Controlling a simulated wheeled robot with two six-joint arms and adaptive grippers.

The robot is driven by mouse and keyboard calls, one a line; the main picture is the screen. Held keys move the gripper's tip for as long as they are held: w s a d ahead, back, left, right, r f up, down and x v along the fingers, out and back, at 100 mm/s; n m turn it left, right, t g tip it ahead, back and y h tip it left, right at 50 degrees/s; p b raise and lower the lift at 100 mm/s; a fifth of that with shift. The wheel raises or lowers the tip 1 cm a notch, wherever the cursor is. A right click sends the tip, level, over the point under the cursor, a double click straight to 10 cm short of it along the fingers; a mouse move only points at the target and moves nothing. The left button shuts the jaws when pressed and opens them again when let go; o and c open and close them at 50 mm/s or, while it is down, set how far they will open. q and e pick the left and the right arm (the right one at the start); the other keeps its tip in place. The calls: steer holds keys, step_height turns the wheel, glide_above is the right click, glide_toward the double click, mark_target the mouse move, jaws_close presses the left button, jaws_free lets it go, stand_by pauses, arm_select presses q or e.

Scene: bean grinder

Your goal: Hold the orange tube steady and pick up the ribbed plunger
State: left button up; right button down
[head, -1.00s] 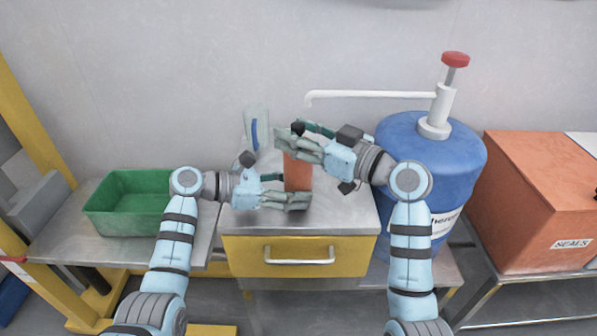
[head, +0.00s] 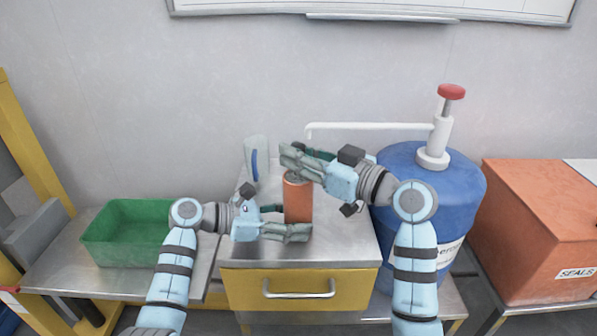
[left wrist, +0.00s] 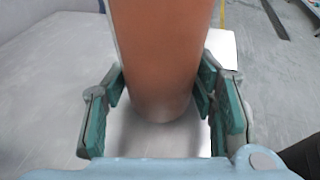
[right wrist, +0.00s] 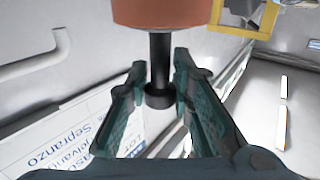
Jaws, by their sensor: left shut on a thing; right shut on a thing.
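The orange tube (head: 298,202) stands upright on the metal cabinet top in the head view. My left gripper (head: 289,221) is shut around its lower part; the left wrist view shows the tube (left wrist: 165,50) between green finger pads (left wrist: 160,105). My right gripper (head: 297,160) is above the tube's top. In the right wrist view its fingers (right wrist: 157,98) are shut on the plunger (right wrist: 159,60), a dark rod with a round knob at its end. The rod reaches to the orange tube (right wrist: 165,12). I cannot make out ribs on it, and the fingers hide the plunger in the head view.
A green bin (head: 100,245) stands at left. A blue drum (head: 430,190) with a white pump spout (head: 370,127) stands close by my right arm. An orange box (head: 525,230) is at far right. A pale item with a blue stripe (head: 255,160) stands behind the tube.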

arm_select(q)
steer(key=o, duration=0.9)
arm_select(e)
step_height(320, 180, up, 16)
steer(key=shift+f, duration=0.2)
arm_select(q)
steer(key=shift+o, duration=0.2)
